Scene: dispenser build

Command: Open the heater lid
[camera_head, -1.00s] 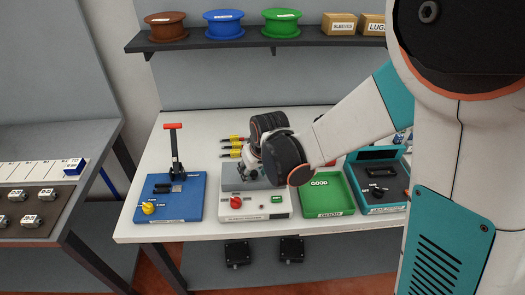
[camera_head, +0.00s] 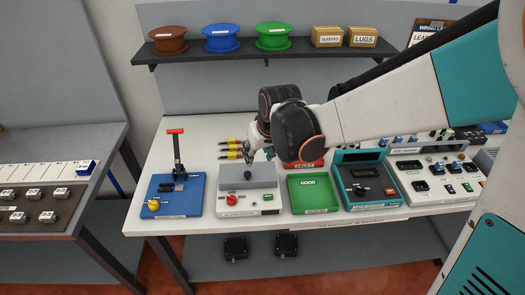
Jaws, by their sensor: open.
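The heater (camera_head: 255,201) is a light box on the white bench, with a red knob and a green button on its front. Its grey lid (camera_head: 233,180) lies flat and closed on top, with a small dark knob (camera_head: 247,175) standing on it. My gripper (camera_head: 258,157) is behind and above the lid, a little right of the knob, with its fingers pointing down. It looks empty, and it appears apart from the lid. My wrist hides part of the area behind it.
A blue press with a red-handled lever (camera_head: 177,150) stands left of the heater. A green GOOD tray (camera_head: 313,208) and a teal tester (camera_head: 370,202) are to the right. Yellow-tipped tools (camera_head: 231,150) lie behind. A shelf with spools (camera_head: 222,45) runs above.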

